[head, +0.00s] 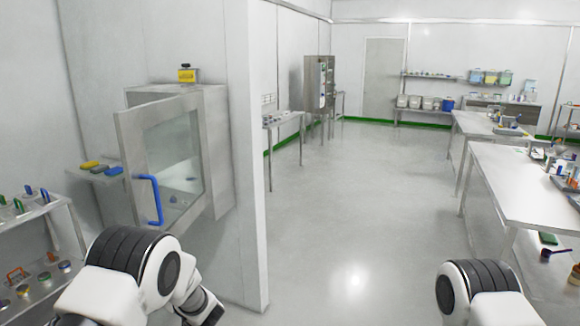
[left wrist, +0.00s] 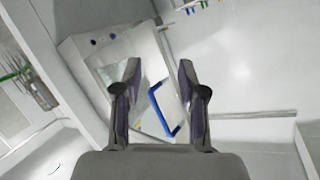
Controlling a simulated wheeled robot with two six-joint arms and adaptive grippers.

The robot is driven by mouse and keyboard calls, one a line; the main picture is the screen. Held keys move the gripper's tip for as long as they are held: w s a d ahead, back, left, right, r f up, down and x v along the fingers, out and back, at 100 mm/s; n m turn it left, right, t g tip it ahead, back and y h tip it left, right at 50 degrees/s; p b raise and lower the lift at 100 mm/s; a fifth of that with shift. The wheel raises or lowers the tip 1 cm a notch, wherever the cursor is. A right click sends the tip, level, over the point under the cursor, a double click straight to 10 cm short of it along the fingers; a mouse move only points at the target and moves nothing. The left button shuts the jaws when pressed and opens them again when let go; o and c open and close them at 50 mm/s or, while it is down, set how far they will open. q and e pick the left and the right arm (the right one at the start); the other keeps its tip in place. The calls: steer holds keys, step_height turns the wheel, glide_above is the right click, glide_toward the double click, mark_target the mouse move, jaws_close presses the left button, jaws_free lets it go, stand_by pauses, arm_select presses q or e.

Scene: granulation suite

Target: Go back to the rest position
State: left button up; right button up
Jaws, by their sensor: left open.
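My left gripper (left wrist: 160,68) is open in the left wrist view, with nothing between its fingers. Beyond the fingers is a blue bar handle (left wrist: 164,112), seen between them and apart from them. In the head view the same blue handle (head: 151,200) is on the glazed door (head: 127,150) of a steel wall cabinet (head: 217,135); the door stands ajar. My left arm's links show at the lower left of the head view and my right arm's at the lower right. Neither gripper's fingers show there.
A white wall end (head: 249,160) stands right of the cabinet. A shelf rack (head: 45,212) with small items is at the left edge. Long steel tables (head: 525,185) run along the right. The floor (head: 350,210) between is clear.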

arm_select(q)
steer(key=s+a+f+m+g+h, duration=0.1)
steer(key=s+f+m+g+h, duration=0.35)
steer(key=s+f, duration=1.8)
steer(key=s+d+g+h, duration=0.2)
steer(key=s+d+h, duration=0.1)
steer(key=s, duration=0.9)
steer(key=s+d+r+g+h, duration=0.1)
steer(key=s+d+g+h, duration=0.2)
steer(key=s, duration=0.9)
steer(key=shift+d+r+n, duration=0.3)
steer(key=shift+d+n, duration=0.05)
steer(key=shift+d, duration=0.65)
steer(key=shift+w, duration=0.1)
